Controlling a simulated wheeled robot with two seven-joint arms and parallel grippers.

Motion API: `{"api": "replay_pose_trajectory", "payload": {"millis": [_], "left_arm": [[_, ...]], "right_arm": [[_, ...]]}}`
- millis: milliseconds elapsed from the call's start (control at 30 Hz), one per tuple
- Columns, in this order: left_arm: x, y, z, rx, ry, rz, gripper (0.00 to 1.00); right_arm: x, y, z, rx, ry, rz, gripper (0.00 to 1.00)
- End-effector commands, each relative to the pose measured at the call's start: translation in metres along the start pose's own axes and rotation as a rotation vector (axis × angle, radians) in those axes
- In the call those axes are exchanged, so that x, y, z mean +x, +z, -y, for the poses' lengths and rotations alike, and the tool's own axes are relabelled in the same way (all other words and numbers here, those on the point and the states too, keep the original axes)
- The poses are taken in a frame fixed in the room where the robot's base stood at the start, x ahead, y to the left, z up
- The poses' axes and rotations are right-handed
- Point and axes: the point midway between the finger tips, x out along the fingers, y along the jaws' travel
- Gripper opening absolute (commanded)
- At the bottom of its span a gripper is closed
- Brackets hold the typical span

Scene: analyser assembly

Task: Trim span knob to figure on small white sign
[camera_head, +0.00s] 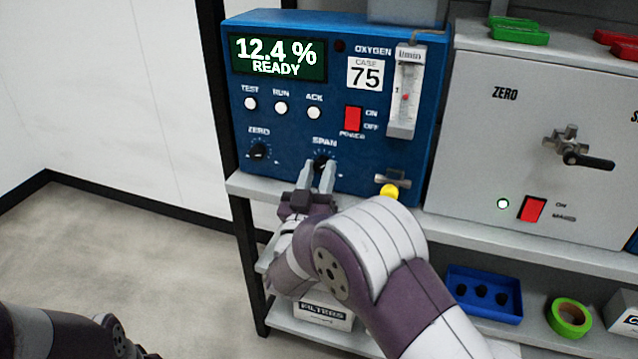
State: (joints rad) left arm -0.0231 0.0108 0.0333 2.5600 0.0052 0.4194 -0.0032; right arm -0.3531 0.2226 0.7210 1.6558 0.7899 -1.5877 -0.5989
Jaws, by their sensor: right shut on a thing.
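The blue oxygen analyser (215,105) stands on the shelf, its display (278,58) reading "12.4 %" and "READY". Its black span knob (321,160) is at the lower middle of the panel, under the word SPAN. A small white sign (366,73) on the panel reads "CASE 75". My right gripper (318,175) reaches up from below and is shut on the span knob, its two fingers partly covering it. My left arm shows at the bottom left corner, and its gripper is not clearly seen.
The zero knob (258,151) is left of the span knob. A red power switch (353,119), a flow tube (405,92) and a yellow knob (389,192) are to the right. A grey cabinet (490,150) stands beside the analyser. A blue tray (484,282) and green tape (569,317) lie below.

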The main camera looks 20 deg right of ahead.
Motion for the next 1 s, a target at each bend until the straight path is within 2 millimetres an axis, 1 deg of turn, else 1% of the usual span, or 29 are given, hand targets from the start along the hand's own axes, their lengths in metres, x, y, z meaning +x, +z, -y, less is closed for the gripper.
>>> {"api": "replay_pose_trajectory", "payload": {"millis": [33, 300, 867, 900, 967, 1000], "left_arm": [[0.0059, 0.0007, 0.0000, 0.000, 0.000, 0.000, 0.43], [0.0136, 0.0016, 0.0000, 0.000, 0.000, 0.000, 0.43], [0.0149, 0.0017, 0.0000, 0.000, 0.000, 0.000, 0.43], [0.0149, 0.0017, 0.0000, 0.000, 0.000, 0.000, 0.43], [0.0149, 0.0017, 0.0000, 0.000, 0.000, 0.000, 0.43], [0.0149, 0.0017, 0.0000, 0.000, 0.000, 0.000, 0.43]], "right_arm": [[-0.0021, 0.0040, 0.0014, 0.022, 0.007, 0.003, 0.03], [-0.0013, 0.0026, 0.0014, 0.112, 0.045, 0.003, 0.03], [-0.0007, 0.0014, 0.0012, 0.137, 0.056, 0.004, 0.03], [-0.0007, 0.0015, 0.0012, 0.137, 0.056, 0.004, 0.40], [-0.0007, 0.0014, 0.0012, 0.137, 0.056, 0.004, 0.59], [-0.0006, 0.0012, 0.0012, 0.137, 0.056, 0.003, 0.59]]}}
